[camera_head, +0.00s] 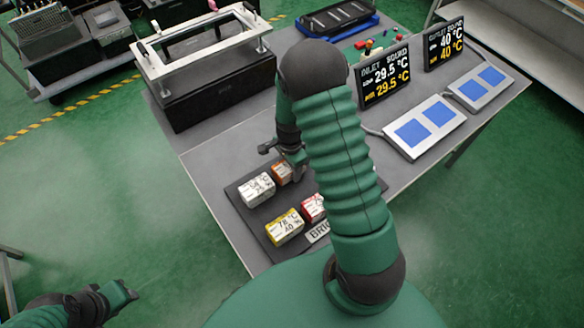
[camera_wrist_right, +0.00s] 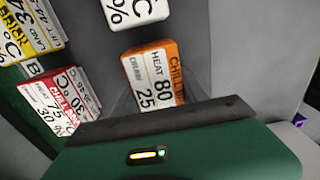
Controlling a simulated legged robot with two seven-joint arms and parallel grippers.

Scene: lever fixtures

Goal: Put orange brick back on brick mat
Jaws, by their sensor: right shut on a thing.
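The orange brick (camera_head: 283,174) is at the far corner of the dark brick mat (camera_head: 248,216), beside the white brick (camera_head: 257,189). My right gripper (camera_head: 286,164) is shut on the orange brick from above. In the right wrist view the orange brick (camera_wrist_right: 153,76) shows its white label with "HEAT 80 25", close in front of the gripper. I cannot tell whether its underside touches the mat. My right arm hides part of the mat. My left gripper (camera_head: 122,291) is low at the left, away from the table, and its jaws are unclear.
A yellow brick (camera_head: 284,228) and a red brick (camera_head: 312,208) sit on the near part of the mat. A black box with a metal frame (camera_head: 205,50) stands behind. Two displays (camera_head: 384,77) and panels with blue squares (camera_head: 425,128) are at the right.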

